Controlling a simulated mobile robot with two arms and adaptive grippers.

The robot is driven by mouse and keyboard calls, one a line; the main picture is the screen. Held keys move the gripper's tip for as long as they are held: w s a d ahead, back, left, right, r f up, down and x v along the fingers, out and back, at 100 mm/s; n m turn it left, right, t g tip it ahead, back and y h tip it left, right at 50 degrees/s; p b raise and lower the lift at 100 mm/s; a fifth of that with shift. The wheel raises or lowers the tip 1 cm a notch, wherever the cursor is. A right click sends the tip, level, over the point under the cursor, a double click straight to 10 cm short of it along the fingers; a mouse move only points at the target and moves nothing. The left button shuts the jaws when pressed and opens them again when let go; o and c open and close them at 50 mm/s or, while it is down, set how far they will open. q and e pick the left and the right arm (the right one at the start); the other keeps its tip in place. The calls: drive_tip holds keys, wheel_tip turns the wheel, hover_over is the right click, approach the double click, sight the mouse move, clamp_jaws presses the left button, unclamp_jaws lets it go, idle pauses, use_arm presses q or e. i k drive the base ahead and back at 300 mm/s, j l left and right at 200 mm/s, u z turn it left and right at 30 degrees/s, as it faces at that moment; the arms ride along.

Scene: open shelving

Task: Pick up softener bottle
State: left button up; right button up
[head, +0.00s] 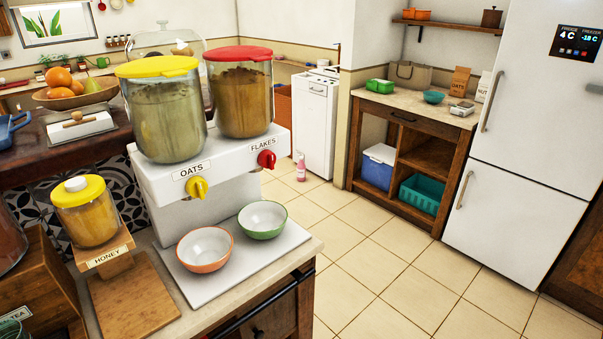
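A small pink bottle (301,168), likely the softener bottle, stands upright on the tiled floor in the head view. It is in front of the white washing machine (316,125), beyond the counter with the dispensers. Its label is too small to read. Neither of my grippers shows in the head view, and nothing is seen touching the bottle.
A counter with the oats and flakes dispenser (222,160), two bowls and a honey jar (86,215) fills the near left. Open wooden shelving (436,139) and a white fridge (530,130) stand at the right. The tiled floor (400,270) between them is clear.

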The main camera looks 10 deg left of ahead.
sight(300, 168)
drive_tip(key=i+l+z, duration=0.2)
drive_tip(key=i+l, duration=0.15)
drive_tip(key=i+l+z, duration=0.2)
drive_tip(key=i, duration=0.3)
drive_tip(key=i+l+z, duration=0.15)
drive_tip(key=i+l, duration=0.15)
drive_tip(key=i, duration=0.15)
drive_tip(key=i+l+z, duration=0.2)
drive_tip(key=i, duration=0.25)
drive_tip(key=i+j+u, duration=0.15)
drive_tip(key=i+u, duration=0.85)
drive_tip(key=i+l+u, duration=0.25)
drive_tip(key=i+u, duration=0.25)
drive_tip(key=i+j+u, duration=0.2)
drive_tip(key=i+u, duration=0.15)
drive_tip(key=i, duration=0.15)
drive_tip(key=i+j+u, duration=0.1)
drive_tip(key=i+u, duration=0.2)
drive_tip(key=i, duration=0.25)
drive_tip(key=i+u, duration=0.35)
drive_tip(key=i, duration=0.2)
